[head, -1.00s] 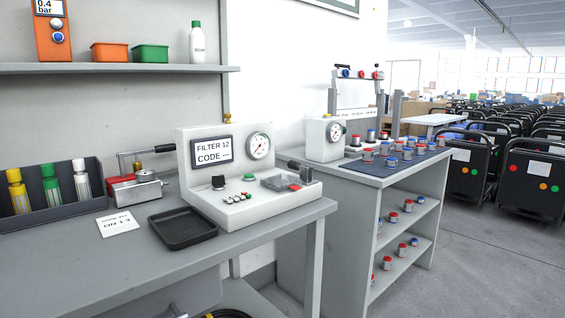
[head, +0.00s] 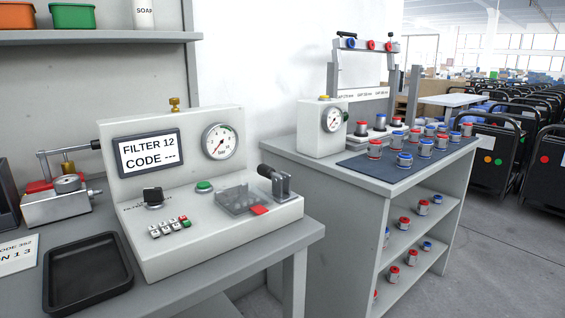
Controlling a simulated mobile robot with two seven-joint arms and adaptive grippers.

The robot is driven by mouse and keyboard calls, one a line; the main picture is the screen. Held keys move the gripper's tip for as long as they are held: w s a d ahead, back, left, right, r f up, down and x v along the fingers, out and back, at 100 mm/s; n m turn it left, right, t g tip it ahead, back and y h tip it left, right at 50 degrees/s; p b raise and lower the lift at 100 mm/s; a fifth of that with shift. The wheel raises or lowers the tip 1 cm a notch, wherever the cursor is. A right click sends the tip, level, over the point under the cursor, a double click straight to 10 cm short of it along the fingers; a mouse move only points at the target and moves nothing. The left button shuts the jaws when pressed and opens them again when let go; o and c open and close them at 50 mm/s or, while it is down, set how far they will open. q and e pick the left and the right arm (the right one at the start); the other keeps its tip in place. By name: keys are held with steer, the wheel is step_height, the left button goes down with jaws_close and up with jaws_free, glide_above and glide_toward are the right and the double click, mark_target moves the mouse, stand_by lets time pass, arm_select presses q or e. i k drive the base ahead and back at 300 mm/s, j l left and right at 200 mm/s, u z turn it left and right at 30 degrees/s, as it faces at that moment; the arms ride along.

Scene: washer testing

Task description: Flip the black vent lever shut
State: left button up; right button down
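A white filter tester (head: 210,245) stands on the near grey bench. A black-handled lever (head: 270,173) on a metal bracket is at its right end, the handle slanting up and left above a clear cover (head: 240,198). A black rotary knob (head: 153,196) with small lettering under it sits below the screen. I cannot tell from the markings which black part is the vent lever. The screen (head: 148,153) reads "FILTER 12 CODE ---". Neither gripper is in view.
A black tray (head: 88,272) lies in front left of the tester. A metal pump with a red part (head: 55,200) stands behind it. A second grey bench (head: 350,178) at right holds a gauge box (head: 322,128), a blue mat and several fittings.

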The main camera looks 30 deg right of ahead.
mark_target(263, 170)
steer(key=i+l, duration=0.15)
steer(key=l, duration=0.2)
steer(key=i+l, duration=0.35)
steer(key=l, duration=0.3)
